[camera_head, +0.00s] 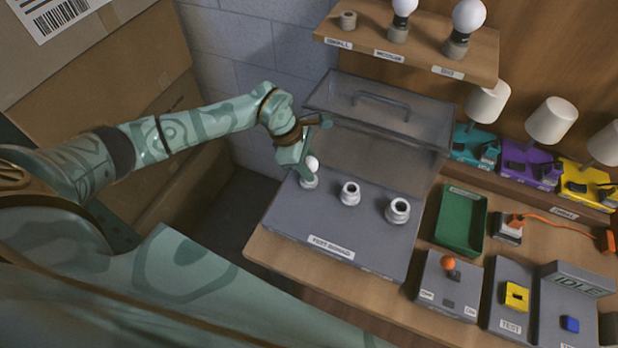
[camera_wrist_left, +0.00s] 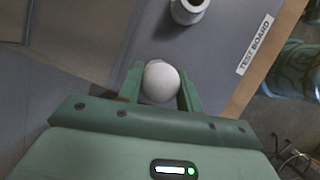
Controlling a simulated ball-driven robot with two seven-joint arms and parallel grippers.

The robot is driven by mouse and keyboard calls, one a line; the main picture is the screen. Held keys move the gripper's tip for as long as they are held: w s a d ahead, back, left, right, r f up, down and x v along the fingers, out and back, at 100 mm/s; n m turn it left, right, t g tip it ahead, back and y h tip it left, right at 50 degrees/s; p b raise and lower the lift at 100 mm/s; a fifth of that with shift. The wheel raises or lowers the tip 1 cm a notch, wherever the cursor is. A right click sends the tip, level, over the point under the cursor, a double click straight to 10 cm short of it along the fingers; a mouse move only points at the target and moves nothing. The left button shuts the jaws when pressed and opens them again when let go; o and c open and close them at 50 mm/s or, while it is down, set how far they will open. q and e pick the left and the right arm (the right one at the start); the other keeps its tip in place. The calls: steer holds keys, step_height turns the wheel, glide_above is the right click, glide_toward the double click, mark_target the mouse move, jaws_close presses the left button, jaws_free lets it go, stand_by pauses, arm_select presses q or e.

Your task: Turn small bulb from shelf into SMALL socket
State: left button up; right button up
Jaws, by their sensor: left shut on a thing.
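The small white bulb (camera_head: 312,163) is at the leftmost socket (camera_head: 309,182) of the grey test board (camera_head: 289,219), upright over its mouth. I cannot tell how deep it sits. My left gripper (camera_head: 305,164) is shut on the bulb from above; in the left wrist view the bulb (camera_wrist_left: 161,82) shows between the two green fingers and hides the socket under it. The middle socket (camera_head: 349,193) and the right socket (camera_head: 398,210) are empty. On the shelf (camera_head: 420,60), the small holder (camera_head: 348,20) is empty. My right gripper is not in view.
A clear lid (camera_head: 385,118) with a handle stands raised behind the board. Medium (camera_head: 403,5) and big (camera_head: 468,15) bulbs stand on the shelf. A green tray (camera_head: 461,220), a control box with an orange knob (camera_head: 448,263) and several lamps lie to the right.

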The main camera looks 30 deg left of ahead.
arm_select(q)
steer(key=shift+o, duration=0.5)
steer(key=shift+c, duration=0.5)
steer(key=shift+s+f, duration=0.15)
steer(key=shift+f, duration=0.1)
steer(key=shift+f+m+g+b, duration=0.15)
steer(key=shift+m+g+b, duration=0.35)
steer(key=shift+m+b, duration=0.55)
steer(key=shift+m+g+b, duration=0.8)
steer(key=shift+m+b, duration=0.5)
steer(key=shift+m, duration=1.15)
